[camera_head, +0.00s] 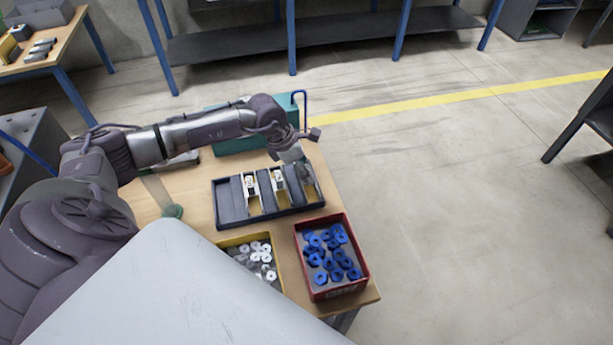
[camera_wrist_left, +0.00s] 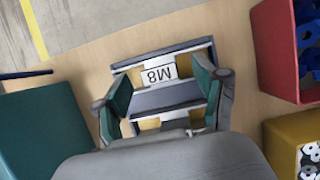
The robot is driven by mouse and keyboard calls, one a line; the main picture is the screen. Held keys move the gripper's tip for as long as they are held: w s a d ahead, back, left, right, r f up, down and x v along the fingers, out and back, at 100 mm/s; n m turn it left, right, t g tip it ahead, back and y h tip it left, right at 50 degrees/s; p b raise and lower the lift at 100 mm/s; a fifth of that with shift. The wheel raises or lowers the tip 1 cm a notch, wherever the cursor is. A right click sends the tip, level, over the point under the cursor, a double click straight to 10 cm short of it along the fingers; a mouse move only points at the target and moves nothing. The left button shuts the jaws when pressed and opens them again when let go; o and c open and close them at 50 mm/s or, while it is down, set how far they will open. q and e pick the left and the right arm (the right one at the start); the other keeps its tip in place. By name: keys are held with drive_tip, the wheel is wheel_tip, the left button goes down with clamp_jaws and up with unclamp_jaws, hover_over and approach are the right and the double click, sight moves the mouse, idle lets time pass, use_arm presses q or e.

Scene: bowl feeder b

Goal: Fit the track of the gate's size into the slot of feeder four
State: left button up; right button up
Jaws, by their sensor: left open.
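A dark tray (camera_head: 232,203) on the wooden table holds several tracks side by side; two white labels show, on one track (camera_head: 249,182) and on another (camera_head: 279,175). My left gripper (camera_head: 304,180) is over the tray's right end. In the left wrist view, my left gripper (camera_wrist_left: 161,98) is open, its teal-padded fingers on either side of a track with a white label (camera_wrist_left: 159,75), which reads M8 upside down. I cannot tell whether the pads touch anything. The gate and feeder four cannot be made out. My right gripper is out of view.
Open floor lies to the right of the table.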

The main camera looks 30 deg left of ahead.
use_arm(q)
drive_tip(key=shift+x, duration=1)
drive_tip(key=shift+c, duration=0.2)
clamp_jaws()
drive_tip(key=shift+r, duration=0.2)
